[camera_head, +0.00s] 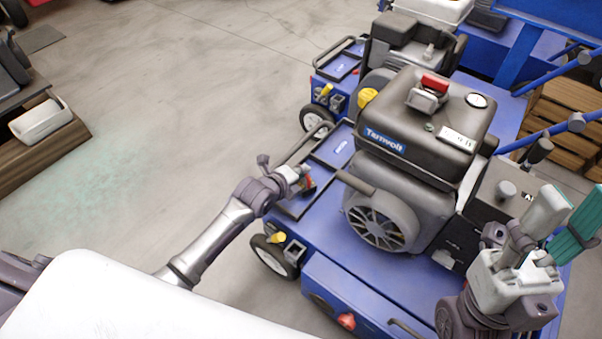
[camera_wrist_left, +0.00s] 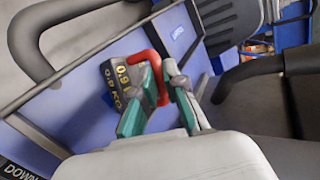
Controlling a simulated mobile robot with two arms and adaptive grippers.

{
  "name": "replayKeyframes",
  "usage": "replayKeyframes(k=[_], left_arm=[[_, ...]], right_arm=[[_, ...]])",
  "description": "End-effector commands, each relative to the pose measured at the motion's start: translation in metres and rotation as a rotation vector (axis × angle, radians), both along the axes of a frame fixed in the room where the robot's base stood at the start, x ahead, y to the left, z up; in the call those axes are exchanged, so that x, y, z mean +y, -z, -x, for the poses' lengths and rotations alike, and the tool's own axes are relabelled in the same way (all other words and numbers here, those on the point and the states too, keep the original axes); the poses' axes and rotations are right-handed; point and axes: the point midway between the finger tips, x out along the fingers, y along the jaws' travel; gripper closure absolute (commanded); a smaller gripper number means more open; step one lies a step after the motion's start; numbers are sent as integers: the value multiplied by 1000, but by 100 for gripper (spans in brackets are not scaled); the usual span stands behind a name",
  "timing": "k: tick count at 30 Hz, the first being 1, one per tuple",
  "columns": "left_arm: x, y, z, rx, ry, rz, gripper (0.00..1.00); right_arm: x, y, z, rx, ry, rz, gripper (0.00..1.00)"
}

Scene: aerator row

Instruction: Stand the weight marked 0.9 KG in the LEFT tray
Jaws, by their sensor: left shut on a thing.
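The weight is dark with yellow "0.9 KG" marking and a red handle; it shows in the left wrist view (camera_wrist_left: 122,80), tilted in the picture. My left gripper (camera_wrist_left: 165,82) is shut on its red handle. In the head view, my left gripper (camera_head: 303,180) holds the weight (camera_head: 308,186) over the dark-rimmed trays at the machine's left edge. The nearer tray (camera_head: 285,208) and the farther tray (camera_head: 335,147) are blue inside. Whether the weight's base touches a tray is hidden. My right gripper (camera_head: 570,212) is raised at the right, open and empty.
The blue machine carries a black and grey engine (camera_head: 400,140) with a round fan cover (camera_head: 380,220) close right of my left gripper. A dark rail (camera_wrist_left: 35,45) runs beside the trays. A second similar machine (camera_head: 410,45) stands behind. Open floor lies left.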

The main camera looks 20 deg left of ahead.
Motion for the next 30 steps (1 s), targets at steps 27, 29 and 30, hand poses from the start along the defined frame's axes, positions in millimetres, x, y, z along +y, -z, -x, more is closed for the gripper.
replayKeyframes(k=[27,29,30], left_arm=[[7,-16,21,2,1,-4,64],[9,-22,30,3,1,-2,64],[10,-24,34,2,0,-3,64]], right_arm=[[0,-16,0,2,0,1,60],[0,-22,0,-2,0,-1,60],[2,-20,-10,57,4,19,60]])
